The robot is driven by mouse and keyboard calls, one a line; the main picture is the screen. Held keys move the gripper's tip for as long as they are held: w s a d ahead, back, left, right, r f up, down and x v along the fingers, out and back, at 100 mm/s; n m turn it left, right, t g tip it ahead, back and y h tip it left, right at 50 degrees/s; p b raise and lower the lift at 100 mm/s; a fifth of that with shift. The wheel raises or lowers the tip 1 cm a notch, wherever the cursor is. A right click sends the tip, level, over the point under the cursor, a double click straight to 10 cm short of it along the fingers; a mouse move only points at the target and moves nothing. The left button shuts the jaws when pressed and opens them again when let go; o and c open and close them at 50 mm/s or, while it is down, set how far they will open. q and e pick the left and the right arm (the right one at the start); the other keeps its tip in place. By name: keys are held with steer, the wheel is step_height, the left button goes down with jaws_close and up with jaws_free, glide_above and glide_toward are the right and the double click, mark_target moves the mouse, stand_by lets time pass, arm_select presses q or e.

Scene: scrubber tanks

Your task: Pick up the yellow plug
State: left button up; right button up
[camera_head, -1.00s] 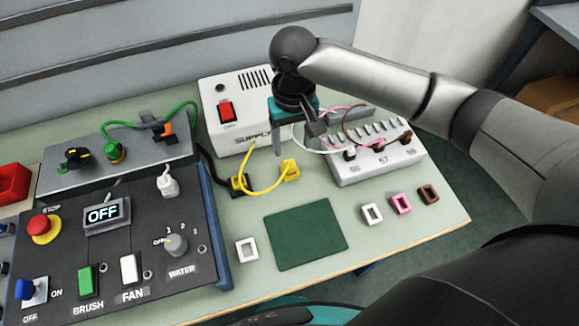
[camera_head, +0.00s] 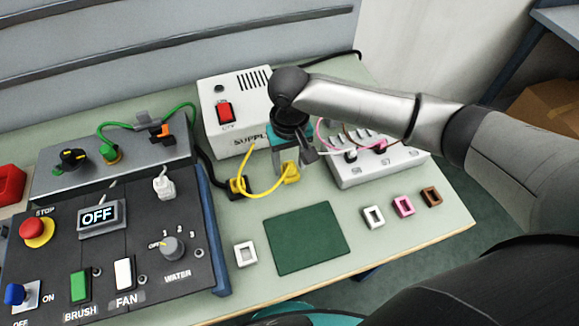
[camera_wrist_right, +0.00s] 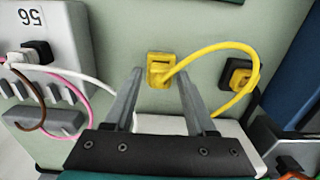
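The yellow plug (camera_head: 291,173) lies on the pale green table in front of the white supply box. Its yellow cable loops left to a black socket piece (camera_head: 239,186). My right gripper (camera_head: 293,160) points down just above and behind the plug, partly overlapping it in the head view. In the right wrist view the yellow plug (camera_wrist_right: 160,69) sits just beyond the two fingertips, near the middle of the gap. The right gripper (camera_wrist_right: 160,77) is open, with nothing between its fingers. My left gripper is out of view.
The supply box (camera_head: 234,112) stands close behind and left of my gripper. A grey-white terminal box (camera_head: 375,170) with white, pink and brown wires is on the right. A dark green pad (camera_head: 306,238) lies in front; the control panel (camera_head: 110,245) is at left.

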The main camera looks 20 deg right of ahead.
jaws_close()
stand_by(0.5)
step_height(320, 180, up, 20)
steer(key=f+p, duration=0.1)
steer(key=p, duration=0.3)
glide_above(289, 165)
steer(key=shift+f, duration=1.95)
